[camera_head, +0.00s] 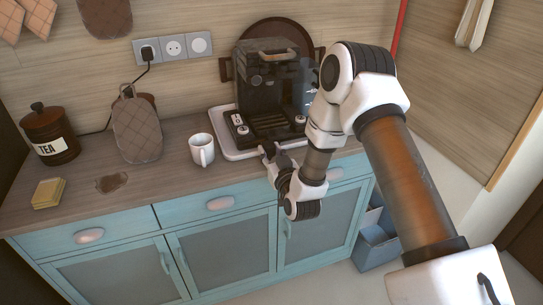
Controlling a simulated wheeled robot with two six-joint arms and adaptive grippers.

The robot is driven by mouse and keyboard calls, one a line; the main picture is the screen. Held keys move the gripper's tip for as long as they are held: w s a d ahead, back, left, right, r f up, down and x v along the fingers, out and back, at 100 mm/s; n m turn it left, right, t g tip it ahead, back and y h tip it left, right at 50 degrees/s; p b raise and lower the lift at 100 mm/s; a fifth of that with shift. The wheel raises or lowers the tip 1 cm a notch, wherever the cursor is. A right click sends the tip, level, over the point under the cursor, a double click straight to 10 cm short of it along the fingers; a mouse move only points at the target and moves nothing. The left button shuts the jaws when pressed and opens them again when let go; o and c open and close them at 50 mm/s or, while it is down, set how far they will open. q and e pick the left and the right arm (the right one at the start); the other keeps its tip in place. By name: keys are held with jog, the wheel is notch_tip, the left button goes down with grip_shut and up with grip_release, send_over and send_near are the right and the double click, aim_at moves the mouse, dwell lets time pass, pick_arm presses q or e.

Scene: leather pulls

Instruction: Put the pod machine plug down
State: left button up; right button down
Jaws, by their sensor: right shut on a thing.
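The black pod machine (268,85) stands upright on a pale tray (228,147) at the back right of the counter. My right gripper (271,154) is at the counter's front edge, just in front of the tray. It is shut on a small dark thing, which fits the pod machine plug, but its shape is mostly hidden by the fingers. No cord from it can be made out. Another black plug (147,54) sits in the left socket of the wall strip (173,48), with a cord running down to the left. My left gripper is not in view.
A white mug (202,150) stands left of the tray. A quilted mitt (137,130), a brown TEA jar (50,134), a yellow sponge (48,193) and a brown stain (112,183) are farther left. The counter between stain and mug is clear.

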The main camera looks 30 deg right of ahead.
aim_at(272, 161)
jog(key=f, duration=0.2)
jog(key=w+d+f, duration=0.1)
jog(key=shift+f, duration=0.4)
jog(key=shift+s+f, duration=0.1)
jog(key=shift+f, duration=0.05)
jog(key=c, duration=0.8)
grip_release()
